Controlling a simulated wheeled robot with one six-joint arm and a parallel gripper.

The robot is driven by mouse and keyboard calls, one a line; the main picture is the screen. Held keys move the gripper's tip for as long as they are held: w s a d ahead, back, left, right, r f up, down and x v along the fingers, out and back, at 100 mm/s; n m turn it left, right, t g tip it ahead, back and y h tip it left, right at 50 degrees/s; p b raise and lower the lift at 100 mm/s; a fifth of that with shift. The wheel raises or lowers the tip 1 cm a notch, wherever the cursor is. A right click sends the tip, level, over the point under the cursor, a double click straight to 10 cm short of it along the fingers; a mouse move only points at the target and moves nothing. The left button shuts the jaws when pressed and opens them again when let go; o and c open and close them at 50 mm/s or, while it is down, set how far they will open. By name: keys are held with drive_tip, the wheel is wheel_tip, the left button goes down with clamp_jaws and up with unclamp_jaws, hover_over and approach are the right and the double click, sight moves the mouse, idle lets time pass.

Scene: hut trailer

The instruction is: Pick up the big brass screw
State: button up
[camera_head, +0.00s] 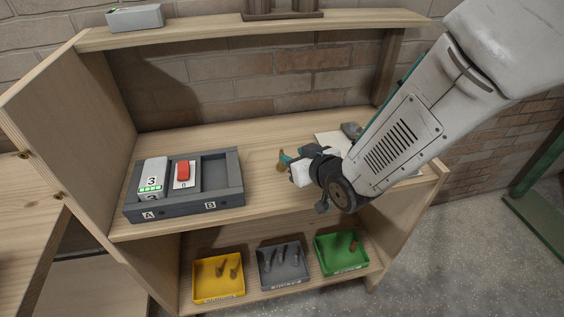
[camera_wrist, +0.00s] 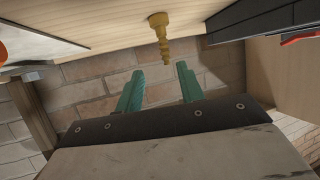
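The big brass screw (camera_wrist: 161,36) stands on its wide head on the wooden shelf in the wrist view, which shows the scene upside down. Its threaded end points away from the shelf. In the head view the screw (camera_head: 280,167) shows small beside my gripper, partly hidden by it. My gripper (camera_wrist: 158,84) is open, with two teal fingers apart and nothing between them. The screw is just beyond the fingertips, roughly in line with the gap. In the head view my gripper (camera_head: 286,159) is low over the middle shelf.
A dark grey holder (camera_head: 212,204) with a white block (camera_head: 151,176) and a red-topped block (camera_head: 183,172) stands left of my gripper. Yellow (camera_head: 219,295), grey (camera_head: 284,282) and green (camera_head: 343,266) trays with small fasteners sit on the lower shelf. A brick wall stands behind.

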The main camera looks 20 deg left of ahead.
drive_tip(key=x, duration=0.8)
drive_tip(key=shift+s+a, duration=0.25)
drive_tip(key=shift+s, duration=0.1)
clamp_jaws()
